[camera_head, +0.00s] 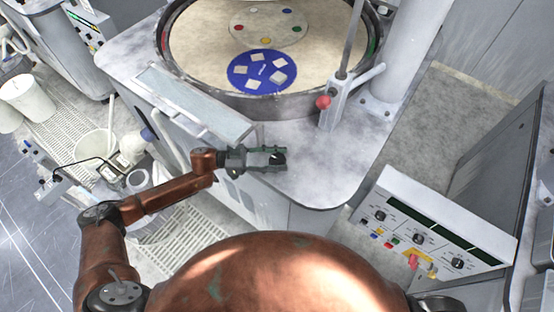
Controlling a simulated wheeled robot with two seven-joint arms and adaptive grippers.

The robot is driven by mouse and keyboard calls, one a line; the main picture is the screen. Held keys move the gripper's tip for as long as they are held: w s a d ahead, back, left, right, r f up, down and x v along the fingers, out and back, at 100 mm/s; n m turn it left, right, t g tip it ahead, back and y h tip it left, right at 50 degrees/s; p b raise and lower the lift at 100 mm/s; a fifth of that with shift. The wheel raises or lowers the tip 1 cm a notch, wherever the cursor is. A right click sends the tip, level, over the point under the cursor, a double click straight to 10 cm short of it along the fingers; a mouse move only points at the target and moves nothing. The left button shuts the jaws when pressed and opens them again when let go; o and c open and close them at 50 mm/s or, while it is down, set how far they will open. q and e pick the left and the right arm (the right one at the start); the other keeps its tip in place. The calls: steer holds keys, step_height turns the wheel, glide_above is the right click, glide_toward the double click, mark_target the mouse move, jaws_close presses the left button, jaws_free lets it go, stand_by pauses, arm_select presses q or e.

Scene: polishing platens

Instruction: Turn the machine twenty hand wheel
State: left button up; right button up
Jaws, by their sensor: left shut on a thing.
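My left arm comes in from the left, and its gripper (277,158) is at the front edge of the machine's grey top (318,165). Its two green-grey fingers lie on either side of a small dark round part, which I take for the hand wheel (278,159). The gripper is shut on it. The fingers hide part of the wheel, and its turn angle cannot be read. My right gripper is not in view.
A round polishing platen (205,60) holds a blue disc (238,72) with pale square pieces. A red knob (323,102) is on a bracket right of it. A control panel (400,215) with buttons stands at lower right. Buckets (95,145) stand at left.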

arm_select(q)
steer(key=shift+w+a+r+m+g, duration=0.1)
steer(key=shift+w+r+m+g, duration=0.15)
steer(key=shift+g, duration=0.25)
steer(key=shift+f, duration=0.1)
steer(key=o, duration=1)
steer(key=shift+o, duration=1)
steer(key=shift+s+f, duration=0.1)
steer(key=shift+s, duration=0.05)
steer(key=a, duration=1.2)
steer(key=shift+w, duration=0.2)
